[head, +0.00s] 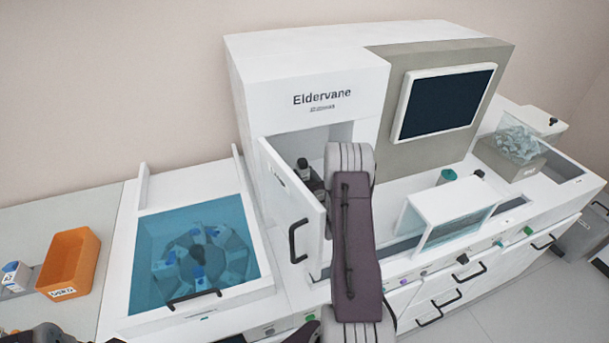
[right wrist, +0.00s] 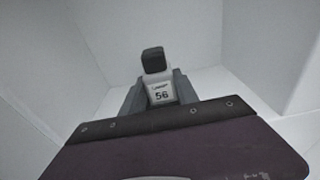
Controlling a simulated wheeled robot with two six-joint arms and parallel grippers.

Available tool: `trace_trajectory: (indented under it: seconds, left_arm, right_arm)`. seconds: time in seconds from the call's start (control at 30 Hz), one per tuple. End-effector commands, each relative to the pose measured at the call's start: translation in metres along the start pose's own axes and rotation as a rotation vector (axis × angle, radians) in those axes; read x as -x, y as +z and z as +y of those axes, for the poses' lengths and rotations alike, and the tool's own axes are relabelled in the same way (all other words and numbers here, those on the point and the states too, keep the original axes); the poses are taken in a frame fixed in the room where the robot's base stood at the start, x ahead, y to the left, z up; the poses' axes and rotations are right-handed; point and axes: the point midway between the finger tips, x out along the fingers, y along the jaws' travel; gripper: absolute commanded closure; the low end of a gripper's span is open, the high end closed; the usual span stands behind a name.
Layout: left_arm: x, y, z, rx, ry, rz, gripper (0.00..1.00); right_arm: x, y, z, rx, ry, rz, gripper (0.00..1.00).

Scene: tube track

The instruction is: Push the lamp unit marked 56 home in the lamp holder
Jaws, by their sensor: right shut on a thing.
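The lamp unit marked 56 (right wrist: 161,92) has a dark block on top and a white face with the number. It is in the middle of the right wrist view, upright, between the grey fingers of my right gripper (right wrist: 160,98), which is shut on it. In the head view the lamp unit (head: 303,168) shows inside the open compartment of the Eldervane machine (head: 310,75). My right arm hides most of my right gripper (head: 315,186) there. I cannot make out the lamp holder or how deep the unit sits.
The compartment's white door (head: 292,205) stands open on the left, close to my right arm. A blue-lidded bay (head: 150,235) with a ring of parts lies left of it. An orange bin (head: 69,263) stands at far left. A clear-fronted box (head: 445,215) stands to the right.

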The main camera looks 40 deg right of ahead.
Motion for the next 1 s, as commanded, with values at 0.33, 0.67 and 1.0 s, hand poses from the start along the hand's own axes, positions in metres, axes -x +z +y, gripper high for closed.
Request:
trace_trajectory:
  seconds: [0.33,0.67,1.0]
  left_arm:
    - [0.0,0.0,0.0,0.0,0.0,0.0,0.61]
    - [-0.006,0.001,0.0,0.0,0.0,0.0,0.61]
    - [-0.025,0.003,-0.001,0.0,0.0,0.0,0.61]
  right_arm:
    - [0.0,-0.001,0.0,-0.001,0.0,0.003,0.39]
    - [0.013,-0.004,0.0,-0.001,0.0,0.005,0.39]
    - [0.074,-0.004,-0.001,-0.001,-0.003,0.004,0.39]
